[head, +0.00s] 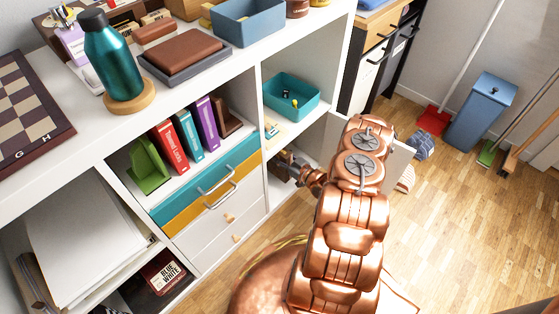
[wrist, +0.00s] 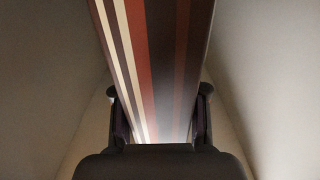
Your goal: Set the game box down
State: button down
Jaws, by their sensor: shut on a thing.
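The game box (wrist: 150,60) fills the middle of the wrist view. It has lengthwise stripes in dark brown, cream, rust red and grey. My gripper (wrist: 158,105) is shut on it, with one dark finger against each side. In the head view my gripper (head: 290,166) reaches into the lower right compartment of the white shelf unit (head: 255,240). The box is hard to make out there, among dark shapes at the gripper. Whether its underside touches the compartment floor is hidden.
Plain pale walls (wrist: 50,75) flank the box in the wrist view, with a gap on each side. Above my gripper, a teal bin (head: 292,107) sits in the upper compartment. Drawers with handles (head: 220,195) are to the left. Wooden floor (head: 450,220) is open at right.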

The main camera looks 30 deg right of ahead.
jog(key=f+b, duration=0.2)
jog(key=f, duration=0.1)
jog(key=shift+w+f, duration=0.3)
jog(key=shift+w, duration=0.1)
jog(key=shift+d+r, duration=0.1)
jog(key=c, duration=0.6)
grip_release()
jog(key=shift+s+d, duration=0.1)
jog(key=shift+s, duration=0.25)
jog(key=p+v, duration=0.5)
jog(key=v, duration=0.6)
jog(key=shift+s, duration=0.15)
